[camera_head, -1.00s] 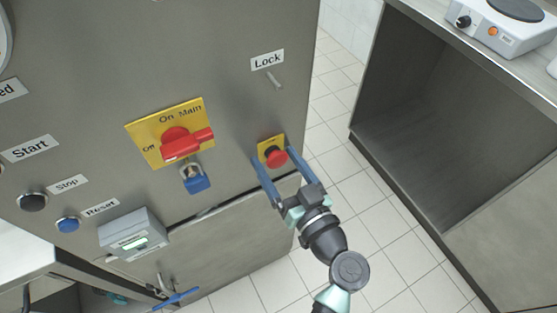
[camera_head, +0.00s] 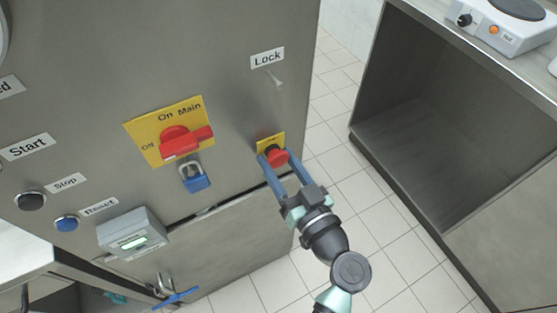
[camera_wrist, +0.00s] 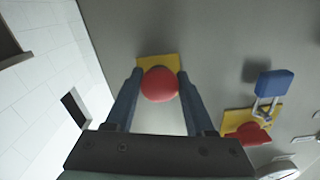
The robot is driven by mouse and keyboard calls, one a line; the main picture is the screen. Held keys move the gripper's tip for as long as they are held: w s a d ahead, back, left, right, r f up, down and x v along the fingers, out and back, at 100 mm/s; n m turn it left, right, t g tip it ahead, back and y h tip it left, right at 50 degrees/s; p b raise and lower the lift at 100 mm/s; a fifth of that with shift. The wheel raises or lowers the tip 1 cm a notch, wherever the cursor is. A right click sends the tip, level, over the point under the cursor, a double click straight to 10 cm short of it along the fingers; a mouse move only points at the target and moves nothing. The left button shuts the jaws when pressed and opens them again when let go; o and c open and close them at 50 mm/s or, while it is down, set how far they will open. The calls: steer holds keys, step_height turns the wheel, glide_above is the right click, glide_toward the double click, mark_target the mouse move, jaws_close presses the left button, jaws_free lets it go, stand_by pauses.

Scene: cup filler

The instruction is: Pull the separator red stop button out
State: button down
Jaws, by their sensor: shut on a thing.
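The red stop button (camera_head: 277,155) sits on a small yellow plate (camera_head: 264,141) on the grey cabinet's front, near its right edge. In the wrist view the red button (camera_wrist: 160,84) shows as a round head between the two blue fingers. My gripper (camera_head: 282,158) is at the button, with one finger on each side of its head. It is shut on the button. The wrist view shows the fingertips (camera_wrist: 159,75) at the left and right sides of the red head. The button's stem is hidden behind the head.
A red main switch (camera_head: 182,142) on a yellow plate, with a blue padlock (camera_head: 194,178) below, is left of my gripper. The Lock lever (camera_head: 276,79) is above. An open-fronted counter (camera_head: 400,110) stands right, with tiled floor (camera_head: 345,180) between.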

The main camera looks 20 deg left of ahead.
steer(key=shift+s+d+f+b, duration=0.15)
steer(key=shift+s+d+b, duration=0.15)
steer(key=shift+b, duration=0.15)
steer(key=shift+c, duration=1.2)
jaws_free()
steer(key=shift+d, duration=0.15)
steer(key=v, duration=1.3)
steer(key=shift+b, duration=0.3)
